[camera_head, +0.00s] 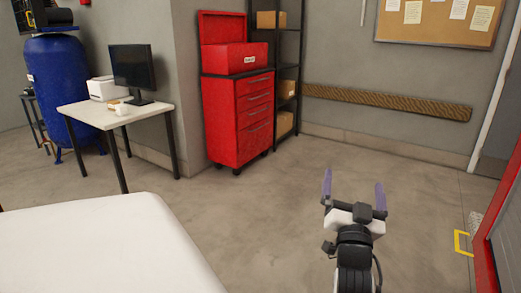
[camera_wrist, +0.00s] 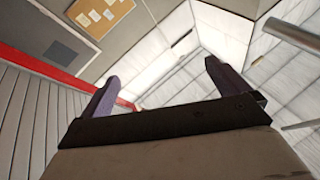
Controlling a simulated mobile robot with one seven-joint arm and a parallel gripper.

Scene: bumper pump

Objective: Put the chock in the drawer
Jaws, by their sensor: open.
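The red tool cabinet (camera_head: 240,118) stands against the back wall, and its several drawers look shut. A red chest sits on top with its lid raised. I cannot make out a chock for certain in either view. My gripper (camera_head: 353,187) is open and empty, raised in front of the floor at the lower right, well away from the cabinet. Its two purple fingers are spread apart with nothing between them, as the wrist view also shows (camera_wrist: 161,75).
A white desk (camera_head: 110,117) with a monitor, a white device and small items stands left of the cabinet. A white surface (camera_head: 100,245) fills the lower left. A yellow outline (camera_head: 462,243) and a red-edged door are at right. The middle floor is clear.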

